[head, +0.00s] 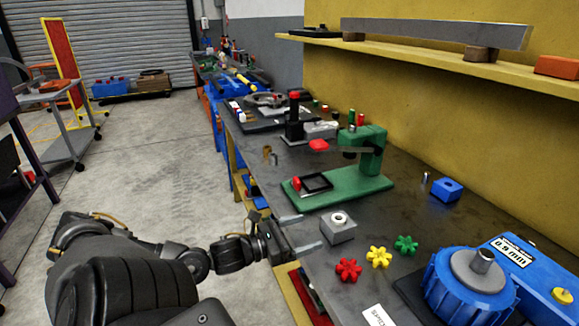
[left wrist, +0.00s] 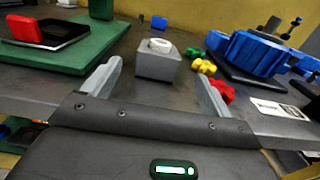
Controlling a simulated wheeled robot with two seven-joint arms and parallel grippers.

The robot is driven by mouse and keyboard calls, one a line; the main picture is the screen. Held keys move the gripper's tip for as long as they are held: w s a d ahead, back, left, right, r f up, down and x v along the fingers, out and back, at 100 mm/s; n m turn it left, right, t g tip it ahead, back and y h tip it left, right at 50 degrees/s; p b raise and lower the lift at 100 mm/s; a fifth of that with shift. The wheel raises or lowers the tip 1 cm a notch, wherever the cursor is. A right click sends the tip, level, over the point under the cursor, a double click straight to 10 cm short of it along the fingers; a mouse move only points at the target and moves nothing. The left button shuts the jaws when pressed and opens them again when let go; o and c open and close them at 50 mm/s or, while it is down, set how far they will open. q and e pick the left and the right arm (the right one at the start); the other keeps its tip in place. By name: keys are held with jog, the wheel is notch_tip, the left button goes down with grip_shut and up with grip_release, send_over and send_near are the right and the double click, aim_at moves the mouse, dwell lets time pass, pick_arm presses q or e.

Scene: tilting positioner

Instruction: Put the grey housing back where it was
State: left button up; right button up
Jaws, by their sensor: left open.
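The grey housing (head: 338,229) is a small block with a pale ring in its top. It stands upright on the dark bench near the front edge. My left gripper (head: 305,233) is at the bench edge, just left of the housing, open and empty. In the left wrist view the housing (left wrist: 156,66) stands ahead between the two spread fingers, apart from both as far as I can tell. The blue round positioner (head: 470,288) with a grey hub stands at the right on a dark plate. My right gripper is not in view.
Red (head: 348,269), yellow (head: 379,257) and green (head: 406,244) star knobs lie right of the housing. A green fixture (head: 345,189) stands behind it. A blue block (head: 447,189) is near the wall. A white label card (head: 378,316) lies in front. Bare bench lies between housing and blue block.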

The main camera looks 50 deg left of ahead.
pick_arm(q)
jog(key=v, duration=0.3)
jog(key=shift+s+a+p, duration=0.1)
jog(key=shift+s+p, duration=0.2)
jog(key=shift+s, duration=0.05)
dwell(0.5)
